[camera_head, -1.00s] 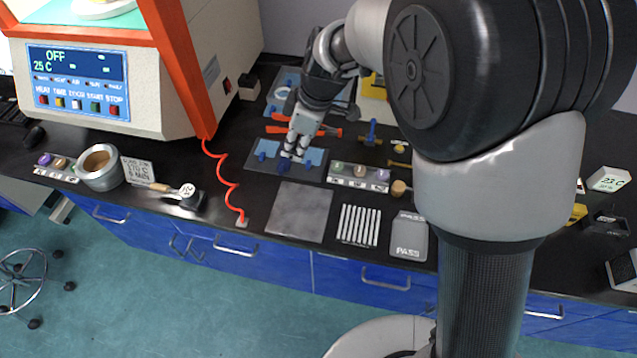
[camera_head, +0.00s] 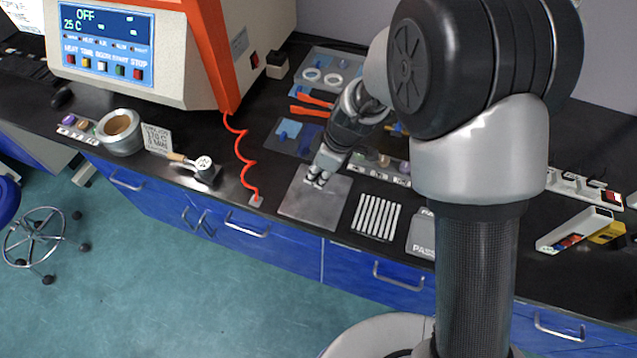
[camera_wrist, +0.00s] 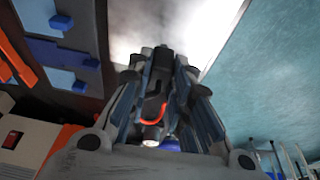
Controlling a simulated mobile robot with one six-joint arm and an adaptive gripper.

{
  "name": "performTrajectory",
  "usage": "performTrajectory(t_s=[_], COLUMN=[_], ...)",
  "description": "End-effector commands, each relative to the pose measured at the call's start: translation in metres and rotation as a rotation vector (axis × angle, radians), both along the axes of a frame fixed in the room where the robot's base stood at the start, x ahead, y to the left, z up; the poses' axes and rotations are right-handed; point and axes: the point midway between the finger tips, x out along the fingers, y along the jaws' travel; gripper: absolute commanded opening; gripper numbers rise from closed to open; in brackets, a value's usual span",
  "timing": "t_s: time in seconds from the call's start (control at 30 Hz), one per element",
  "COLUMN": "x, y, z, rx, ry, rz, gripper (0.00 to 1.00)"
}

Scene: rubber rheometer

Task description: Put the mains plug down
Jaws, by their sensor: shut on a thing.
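My gripper (camera_head: 318,180) is over the bare grey metal plate (camera_head: 300,208) near the bench's front edge. In the wrist view my gripper (camera_wrist: 157,60) is shut on a dark, narrow thing, which I take as the mains plug (camera_wrist: 160,68). A curved orange-red piece shows beside it between the fingers. The fingers hide most of the plug, and in the head view I cannot make it out. I cannot tell whether it touches the plate.
The white rheometer (camera_head: 195,70) stands at the left. A dark mat with blue pieces (camera_head: 289,129) lies behind the plate. Metal strips (camera_head: 376,217) lie to its right. A brush (camera_head: 195,165) lies left.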

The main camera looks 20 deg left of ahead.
Motion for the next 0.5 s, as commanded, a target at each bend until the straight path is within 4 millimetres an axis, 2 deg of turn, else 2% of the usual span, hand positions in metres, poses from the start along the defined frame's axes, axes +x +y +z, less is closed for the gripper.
performTrajectory(t_s=[0.27, 0.5], x=[-0.001, 0.0], y=[0.0, 0.0], z=[-0.04, -0.04], rx=[-0.001, 0.0], ry=[0.002, -0.001], rz=[0.0, 0.0], gripper=[0.0, 0.0])
